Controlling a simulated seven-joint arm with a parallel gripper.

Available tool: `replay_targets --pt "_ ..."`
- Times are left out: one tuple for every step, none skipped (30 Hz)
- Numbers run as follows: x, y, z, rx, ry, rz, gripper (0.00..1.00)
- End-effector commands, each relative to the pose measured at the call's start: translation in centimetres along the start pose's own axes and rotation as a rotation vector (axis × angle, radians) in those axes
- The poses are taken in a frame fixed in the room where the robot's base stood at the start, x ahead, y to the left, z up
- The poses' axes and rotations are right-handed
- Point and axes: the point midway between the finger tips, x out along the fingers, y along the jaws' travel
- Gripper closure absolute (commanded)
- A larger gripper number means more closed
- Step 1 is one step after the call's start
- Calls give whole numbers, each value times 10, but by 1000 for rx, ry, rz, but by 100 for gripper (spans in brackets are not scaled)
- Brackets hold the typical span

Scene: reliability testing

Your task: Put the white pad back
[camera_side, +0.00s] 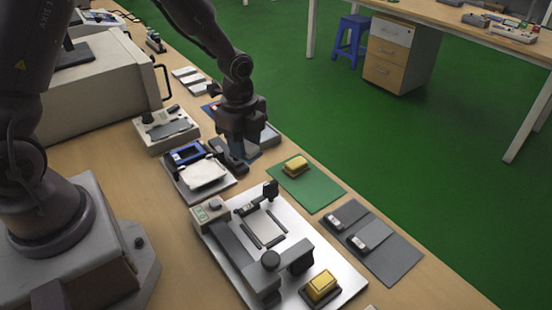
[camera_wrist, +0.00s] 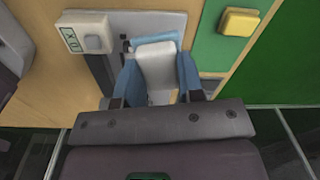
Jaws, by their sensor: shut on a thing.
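My gripper (camera_side: 246,153) is over the far part of the bench in the side view, pointing down, with blue fingertips. In the wrist view its two blue fingers (camera_wrist: 159,88) are closed on the sides of a white pad (camera_wrist: 156,64). The pad's far end lies by a light blue edge; I cannot tell whether it touches anything below. In the side view the held pad is hidden by the gripper. A different white, square-topped piece (camera_side: 204,174) sits on a grey tray beside a blue frame (camera_side: 187,153), left of my gripper.
A metal fixture plate (camera_side: 345,282) with a clamp and knob stands nearer the camera. A yellow block (camera_side: 297,165) sits on a green mat (camera_side: 322,190). Another yellow block (camera_side: 321,285) is on the plate. Grey mats (camera_side: 398,262) hold small devices. A control box (camera_side: 166,130) stands left.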

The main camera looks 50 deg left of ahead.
Motion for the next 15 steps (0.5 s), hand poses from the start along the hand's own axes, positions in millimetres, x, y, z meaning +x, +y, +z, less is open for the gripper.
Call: replay_targets --pt "-4 -5 17 -2 -1 -3 85" --pt "-6 -7 25 8 -2 -3 85" --pt "-9 -10 34 25 -3 -2 85" --pt "-10 -10 40 40 -4 0 85" --pt "-12 -11 44 63 -5 3 85" --pt "-14 -12 47 98 -7 6 85" --pt "-14 -12 46 126 -7 9 85" --pt "-15 -12 46 152 -8 13 85" --pt "-15 -12 45 183 -9 17 85" --pt "-15 -12 45 201 -10 21 85" --pt "-15 -12 45 215 -11 23 85" --pt "-14 -13 45 230 -11 26 85" --pt "-13 -15 45 238 -11 28 85" --pt "-11 -18 45 242 -11 30 85" --pt "-8 -24 44 246 -10 30 85"
